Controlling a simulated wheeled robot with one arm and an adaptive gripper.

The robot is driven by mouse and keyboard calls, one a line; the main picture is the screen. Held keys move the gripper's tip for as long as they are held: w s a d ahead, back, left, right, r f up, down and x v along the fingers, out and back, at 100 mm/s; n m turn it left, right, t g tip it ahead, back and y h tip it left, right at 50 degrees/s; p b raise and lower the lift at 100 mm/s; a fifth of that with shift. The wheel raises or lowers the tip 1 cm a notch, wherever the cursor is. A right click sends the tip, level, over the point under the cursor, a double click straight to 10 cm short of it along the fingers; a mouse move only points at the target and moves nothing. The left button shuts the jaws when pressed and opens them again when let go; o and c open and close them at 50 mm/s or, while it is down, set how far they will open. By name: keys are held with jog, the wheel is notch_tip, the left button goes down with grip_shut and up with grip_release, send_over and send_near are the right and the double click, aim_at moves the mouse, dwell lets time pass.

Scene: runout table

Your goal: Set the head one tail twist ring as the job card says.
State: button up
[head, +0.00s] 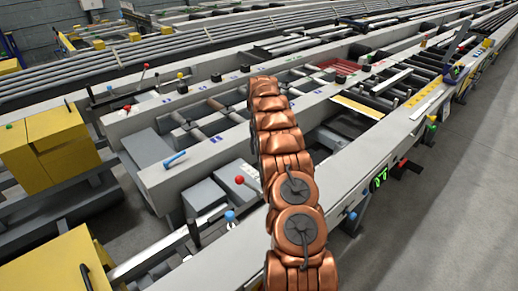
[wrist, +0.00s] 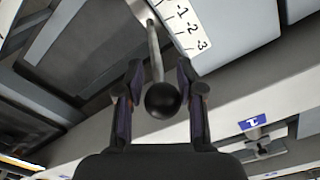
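In the wrist view, a thin metal lever (wrist: 155,45) ends in a black ball knob (wrist: 163,100). A white scale plate (wrist: 184,25) beside the lever carries black marks and the numbers -1, -2 and -3. My gripper (wrist: 158,66) is open, one dark finger on each side of the lever and knob, with visible gaps. I cannot tell whether this lever belongs to the head one tail twist ring. In the head view my copper arm reaches over the table and hides its own gripper. I cannot make out a job card.
A blue badge (wrist: 255,123) with a white mark sits on the pale beam in the wrist view. In the head view, a red ball knob (head: 239,180) and a blue handle (head: 175,159) stand left of my arm. Yellow boxes (head: 55,135) are farther left. Clear floor (head: 440,210) lies right.

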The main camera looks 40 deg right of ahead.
notch_tip(320, 180, up, 7)
jog(key=shift+f, duration=0.1)
jog(key=shift+r, duration=0.35)
jog(key=shift+a+r, duration=0.1)
dwell(0.6)
